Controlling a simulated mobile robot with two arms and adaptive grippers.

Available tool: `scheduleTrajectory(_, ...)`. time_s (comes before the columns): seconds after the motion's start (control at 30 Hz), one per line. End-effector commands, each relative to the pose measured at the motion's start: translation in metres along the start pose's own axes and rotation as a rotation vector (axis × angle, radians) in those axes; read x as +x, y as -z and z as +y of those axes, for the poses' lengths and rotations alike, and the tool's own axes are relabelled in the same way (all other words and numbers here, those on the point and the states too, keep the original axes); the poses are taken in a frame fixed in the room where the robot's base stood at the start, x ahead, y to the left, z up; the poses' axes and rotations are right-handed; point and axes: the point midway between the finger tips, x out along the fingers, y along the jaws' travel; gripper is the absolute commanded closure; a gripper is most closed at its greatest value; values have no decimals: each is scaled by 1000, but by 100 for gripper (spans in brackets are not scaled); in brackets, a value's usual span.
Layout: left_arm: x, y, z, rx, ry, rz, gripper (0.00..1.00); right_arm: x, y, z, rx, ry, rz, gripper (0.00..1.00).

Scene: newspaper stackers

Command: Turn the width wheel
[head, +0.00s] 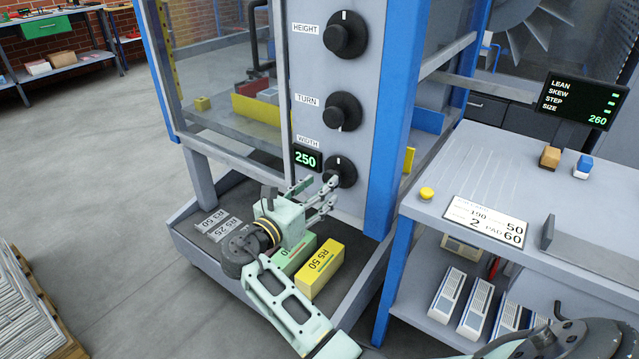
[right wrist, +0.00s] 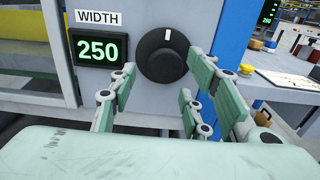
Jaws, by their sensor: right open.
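The width wheel (head: 341,171) is a black knob with a white mark, the lowest of three on the grey panel. In the right wrist view the width wheel (right wrist: 162,55) is straight ahead, its white mark near the top. The width display (head: 306,158) beside it reads 250 in green, also in the right wrist view (right wrist: 98,47). My right gripper (head: 318,195) is open and empty, just in front of and slightly below the wheel. In the right wrist view its fingers (right wrist: 155,100) spread to either side below the wheel; contact is not visible. My left gripper is not in view.
The turn wheel (head: 342,111) and height wheel (head: 345,34) are above. A blue post (head: 387,130) stands right of the panel. A side table (head: 480,170) holds a card, and a screen (head: 582,100) shows 260.

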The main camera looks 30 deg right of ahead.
Motion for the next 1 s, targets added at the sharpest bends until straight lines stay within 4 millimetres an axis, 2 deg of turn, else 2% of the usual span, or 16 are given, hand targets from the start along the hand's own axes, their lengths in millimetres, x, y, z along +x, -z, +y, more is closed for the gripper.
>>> scheduleTrajectory(0.1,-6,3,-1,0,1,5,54,16,0,0,1,-1,-1,56)
scheduleTrajectory(0.2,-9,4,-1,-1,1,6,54,24,0,0,1,0,0,56)
scheduleTrajectory(0.53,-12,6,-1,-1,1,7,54,27,0,0,1,-2,1,57)
scheduleTrajectory(0.9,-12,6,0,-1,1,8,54,27,0,1,2,-5,1,89)
scheduleTrajectory(1.0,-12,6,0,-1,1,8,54,27,0,2,2,-7,0,95)
